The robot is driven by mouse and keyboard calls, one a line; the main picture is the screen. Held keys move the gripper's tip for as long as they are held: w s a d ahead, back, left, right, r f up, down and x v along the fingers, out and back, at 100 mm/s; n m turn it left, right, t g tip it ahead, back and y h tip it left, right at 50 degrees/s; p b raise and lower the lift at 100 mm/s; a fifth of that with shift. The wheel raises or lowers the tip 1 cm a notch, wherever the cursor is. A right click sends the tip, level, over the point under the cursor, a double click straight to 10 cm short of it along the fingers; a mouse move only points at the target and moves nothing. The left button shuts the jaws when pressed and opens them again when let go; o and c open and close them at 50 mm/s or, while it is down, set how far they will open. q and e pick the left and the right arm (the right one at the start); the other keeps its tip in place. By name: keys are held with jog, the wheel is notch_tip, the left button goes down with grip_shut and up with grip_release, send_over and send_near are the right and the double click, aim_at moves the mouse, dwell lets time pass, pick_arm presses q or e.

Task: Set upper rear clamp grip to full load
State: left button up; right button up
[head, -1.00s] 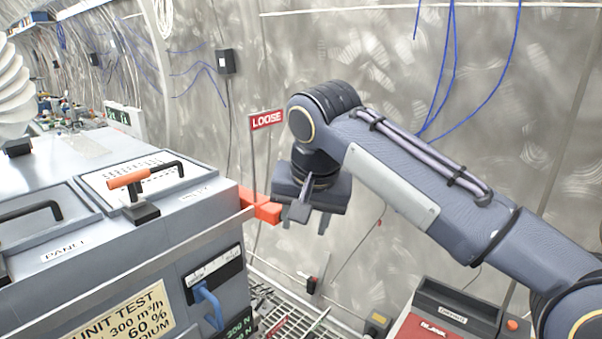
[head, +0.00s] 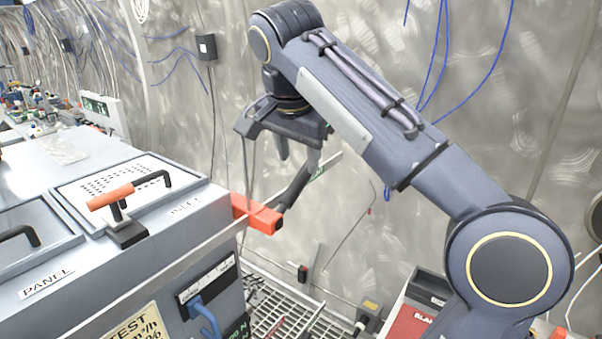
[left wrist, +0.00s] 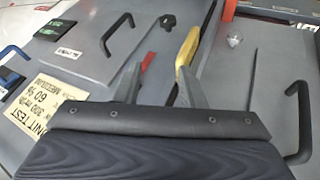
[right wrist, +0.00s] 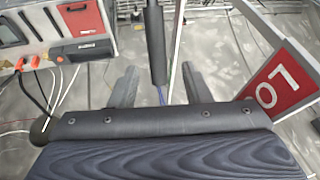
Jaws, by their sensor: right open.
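The clamp at the box's rear corner shows as an orange block (head: 257,213) with a dark bar-like grip (head: 293,188) tilted up and to the right. My right gripper (head: 298,155) is open, fingers down, at the grip's upper end. In the right wrist view the black grip (right wrist: 155,45) appears between the two spread fingers; contact cannot be told. A red sign (right wrist: 275,88) reading "LO" stands at the right there. My left gripper (left wrist: 157,80) is open, over the box top, near a yellow bar (left wrist: 187,47).
The grey box top carries an orange-handled lever (head: 118,195), a perforated panel (head: 110,180) and black handles. A blue handle (head: 205,315) is on its front. A red-topped case (head: 408,325) stands low at the right. Metal grating (head: 280,315) lies below the clamp.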

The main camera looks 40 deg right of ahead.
aim_at(301, 176)
jog(key=x, duration=0.7)
jog(key=shift+s+b, duration=0.2)
jog(key=shift+b, duration=0.15)
jog(key=shift+f, duration=0.1)
jog(key=shift+c, duration=0.3)
grip_shut()
